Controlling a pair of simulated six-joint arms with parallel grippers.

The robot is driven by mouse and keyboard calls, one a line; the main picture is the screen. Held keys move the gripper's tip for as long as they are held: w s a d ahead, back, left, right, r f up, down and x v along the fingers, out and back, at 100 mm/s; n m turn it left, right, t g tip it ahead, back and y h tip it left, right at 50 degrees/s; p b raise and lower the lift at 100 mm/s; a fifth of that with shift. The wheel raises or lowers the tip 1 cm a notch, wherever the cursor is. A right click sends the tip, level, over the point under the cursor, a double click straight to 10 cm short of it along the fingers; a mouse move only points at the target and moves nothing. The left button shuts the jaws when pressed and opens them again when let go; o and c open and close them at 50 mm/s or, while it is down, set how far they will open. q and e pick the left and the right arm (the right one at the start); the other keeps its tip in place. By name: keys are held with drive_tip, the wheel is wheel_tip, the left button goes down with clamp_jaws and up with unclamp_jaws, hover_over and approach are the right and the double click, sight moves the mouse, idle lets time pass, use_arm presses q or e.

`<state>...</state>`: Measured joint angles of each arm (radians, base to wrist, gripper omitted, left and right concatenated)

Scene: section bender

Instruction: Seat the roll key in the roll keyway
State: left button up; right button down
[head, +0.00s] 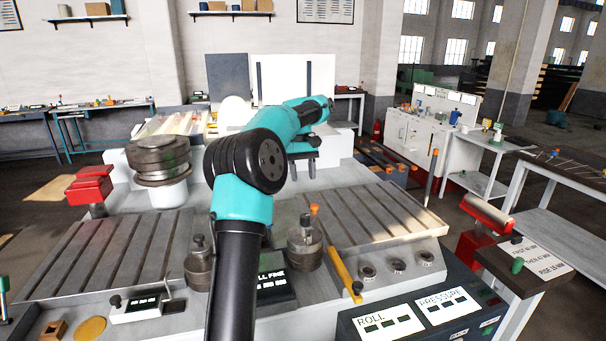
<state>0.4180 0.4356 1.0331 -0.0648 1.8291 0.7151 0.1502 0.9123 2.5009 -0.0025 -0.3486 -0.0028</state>
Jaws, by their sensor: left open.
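My left arm reaches up through the middle of the head view. My left gripper (303,170) points down over the back of the machine bed, its two dark fingers apart, with nothing visible between them. A dark stacked roll (160,160) stands on a pale post at the left of the bed. Smaller rolls stand at the front, one left of my arm (199,264) and one right of it (304,246). I cannot make out the roll key or the roll keyway for certain; my arm hides part of the machine. My right gripper is not in view.
Slotted plates lie left (100,255) and right (375,215) on the bed. A yellow bar (342,270) leans at the front edge. A red block (90,186) stands at left. A panel marked ROLL and PRESSURE (410,316) is at lower right. The right plate is mostly clear.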

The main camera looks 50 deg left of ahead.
use_arm(q)
drive_tip(key=shift+f, duration=0.1)
idle(0.8)
approach(309, 235)
drive_tip(key=x, duration=0.5)
drive_tip(key=shift+s+d, duration=0.3)
drive_tip(key=shift+d, duration=0.15)
idle(0.4)
drive_tip(key=shift+w+a+r, duration=0.15)
drive_tip(key=shift+a+r, duration=0.15)
drive_tip(key=shift+r, duration=0.35)
drive_tip(key=v, duration=1.3)
drive_tip(key=x, duration=1.7)
drive_tip(key=shift+d+f, duration=0.15)
drive_tip(key=shift+f, duration=0.2)
drive_tip(key=shift+r, duration=0.65)
drive_tip(key=shift+f, duration=0.3)
